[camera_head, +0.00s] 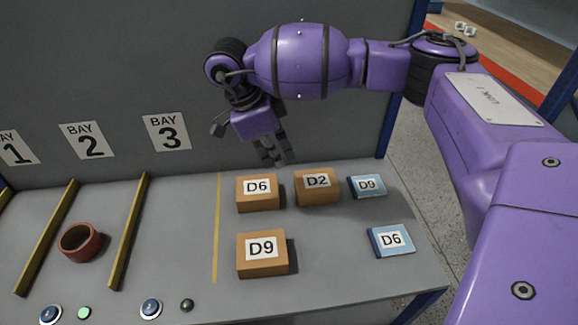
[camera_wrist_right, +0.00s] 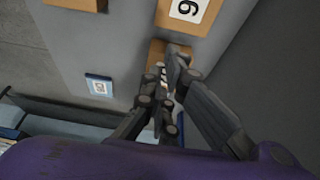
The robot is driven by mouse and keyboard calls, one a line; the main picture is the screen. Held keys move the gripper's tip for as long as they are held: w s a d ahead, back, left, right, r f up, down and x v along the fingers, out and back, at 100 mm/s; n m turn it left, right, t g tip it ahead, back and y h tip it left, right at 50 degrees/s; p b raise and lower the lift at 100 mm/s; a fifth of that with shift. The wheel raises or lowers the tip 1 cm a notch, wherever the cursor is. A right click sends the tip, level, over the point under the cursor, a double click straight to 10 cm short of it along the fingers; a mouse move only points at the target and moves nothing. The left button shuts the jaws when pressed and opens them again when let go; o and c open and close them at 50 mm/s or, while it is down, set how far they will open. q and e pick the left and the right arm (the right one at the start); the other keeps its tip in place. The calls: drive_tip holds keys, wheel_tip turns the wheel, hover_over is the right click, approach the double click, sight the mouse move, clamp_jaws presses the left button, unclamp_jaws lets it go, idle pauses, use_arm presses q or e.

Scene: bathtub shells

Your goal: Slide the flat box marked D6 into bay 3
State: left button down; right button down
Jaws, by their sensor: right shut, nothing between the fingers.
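The flat box marked D6 (camera_head: 391,241) is thin and blue and lies on the counter at the right, near the front edge. Bay 3, under its sign (camera_head: 167,132), looks like the strip between the right yellow divider (camera_head: 130,230) and the thin yellow line (camera_head: 216,230); it is empty. My right gripper (camera_head: 270,158) hangs above the back of the counter, close to the orange D6 box, well behind and left of the flat D6 box. Its fingers are together and empty; they also show in the right wrist view (camera_wrist_right: 172,75). My left gripper is out of view.
Taller orange boxes marked D6 (camera_head: 257,200), D2 (camera_head: 317,190) and D9 (camera_head: 262,262) stand near a flat blue D9 box (camera_head: 367,185). A red ring (camera_head: 80,243) sits in bay 2. Buttons (camera_head: 151,308) line the front. A grey wall (camera_head: 60,70) closes the back.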

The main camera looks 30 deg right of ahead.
drive_tip(key=x, duration=1)
drive_tip(key=shift+s+r+p, duration=0.1)
drive_tip(key=shift+s+p, duration=0.1)
drive_tip(key=shift+p, duration=0.15)
